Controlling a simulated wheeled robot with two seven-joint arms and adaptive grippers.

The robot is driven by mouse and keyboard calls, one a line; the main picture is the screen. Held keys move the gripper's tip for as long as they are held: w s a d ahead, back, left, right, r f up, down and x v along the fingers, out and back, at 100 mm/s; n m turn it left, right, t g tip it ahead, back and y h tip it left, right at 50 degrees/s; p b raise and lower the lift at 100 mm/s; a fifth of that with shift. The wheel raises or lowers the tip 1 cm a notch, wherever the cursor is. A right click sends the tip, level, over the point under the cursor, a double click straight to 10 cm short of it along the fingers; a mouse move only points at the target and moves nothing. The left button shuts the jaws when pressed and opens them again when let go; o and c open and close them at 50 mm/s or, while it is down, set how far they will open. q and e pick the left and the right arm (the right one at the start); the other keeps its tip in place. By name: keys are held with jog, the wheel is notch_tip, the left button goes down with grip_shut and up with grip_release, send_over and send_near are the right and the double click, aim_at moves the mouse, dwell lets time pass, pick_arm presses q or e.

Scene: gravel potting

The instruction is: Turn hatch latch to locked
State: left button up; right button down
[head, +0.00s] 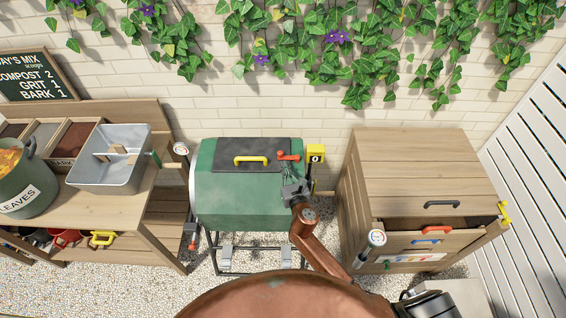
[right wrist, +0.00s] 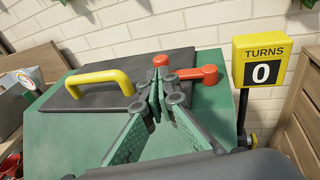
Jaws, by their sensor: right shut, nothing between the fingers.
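The green drum (head: 240,205) stands in the middle of the head view, with a dark hatch (head: 225,152) on top. A yellow handle (head: 251,159) is on the hatch; it also shows in the right wrist view (right wrist: 100,82). The red latch (head: 289,156) sits at the hatch's right edge, and in the right wrist view (right wrist: 195,74) its lever points right. My right gripper (head: 290,172) is shut and empty, just in front of the latch. In the right wrist view its fingertips (right wrist: 158,88) overlap the latch pivot; I cannot tell whether they touch. My left gripper is out of view.
A yellow turns counter (right wrist: 261,60) reading 0 stands right of the latch. A wooden cabinet (head: 410,165) with an open drawer is at the right. A potting bench (head: 110,208) with a metal tub (head: 112,170) and a green leaves bucket (head: 24,182) is at the left.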

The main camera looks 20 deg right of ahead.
aim_at(280, 155)
jog(key=shift+w+f, duration=0.15)
jog(key=shift+w, duration=0.7)
jog(key=shift+w+f, duration=0.15)
jog(key=shift+w, duration=0.65)
jog(key=shift+w, duration=0.9)
jog(key=shift+s+a, duration=0.1)
